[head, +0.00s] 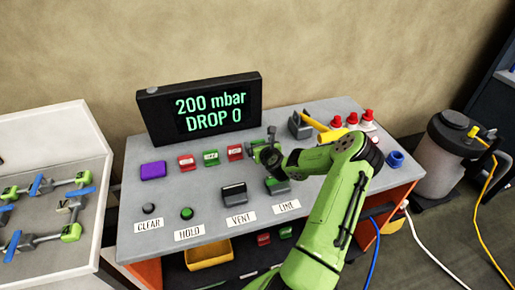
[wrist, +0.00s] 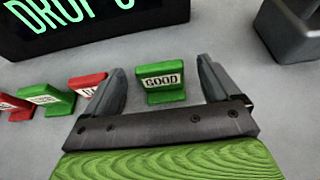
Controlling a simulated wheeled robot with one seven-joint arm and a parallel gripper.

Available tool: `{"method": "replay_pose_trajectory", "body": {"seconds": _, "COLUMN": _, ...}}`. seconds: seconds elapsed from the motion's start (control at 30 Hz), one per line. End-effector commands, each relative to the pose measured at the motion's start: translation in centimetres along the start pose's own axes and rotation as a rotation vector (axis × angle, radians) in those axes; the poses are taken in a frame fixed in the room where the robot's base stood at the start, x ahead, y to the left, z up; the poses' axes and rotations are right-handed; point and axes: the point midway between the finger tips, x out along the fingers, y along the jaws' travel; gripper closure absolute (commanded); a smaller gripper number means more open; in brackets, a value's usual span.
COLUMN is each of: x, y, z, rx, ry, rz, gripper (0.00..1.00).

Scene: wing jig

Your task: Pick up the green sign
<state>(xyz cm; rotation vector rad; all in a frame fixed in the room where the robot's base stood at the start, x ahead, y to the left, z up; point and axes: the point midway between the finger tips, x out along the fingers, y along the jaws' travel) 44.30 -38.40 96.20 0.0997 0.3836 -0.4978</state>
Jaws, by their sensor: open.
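A green sign (wrist: 161,97) with a white label reading "GOOD" stands upright on the grey bench top in the wrist view. My gripper (wrist: 161,72) is open, with one finger on either side of this sign and the sign showing between them. I cannot tell whether the fingers touch it. In the head view my gripper (head: 266,152) is over the bench below the display, and the sign there is mostly hidden by it. A second green sign (head: 211,158) stands to the left between two red signs (head: 187,162) (head: 235,152); it also shows in the wrist view (wrist: 47,98).
A black display (head: 200,108) reading "200 mbar DROP 0" stands behind the signs. A purple block (head: 153,170) sits at the left of the row. Labelled controls line the bench front.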

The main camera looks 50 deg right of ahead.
Motion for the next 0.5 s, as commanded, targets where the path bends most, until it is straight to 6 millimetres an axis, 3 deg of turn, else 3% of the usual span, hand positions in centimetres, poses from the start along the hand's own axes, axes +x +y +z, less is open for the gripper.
{"method": "replay_pose_trajectory", "body": {"seconds": 0.2, "x": 3.9, "y": 0.1, "z": 0.0, "rx": 0.000, "ry": -0.001, "rz": 0.000, "gripper": 0.11}}
{"method": "replay_pose_trajectory", "body": {"seconds": 0.47, "x": 4.4, "y": 0.1, "z": 0.1, "rx": -0.001, "ry": 0.001, "rz": 0.000, "gripper": 0.11}}
{"method": "replay_pose_trajectory", "body": {"seconds": 0.5, "x": 4.4, "y": 0.1, "z": 0.1, "rx": -0.001, "ry": 0.001, "rz": 0.000, "gripper": 0.15}}
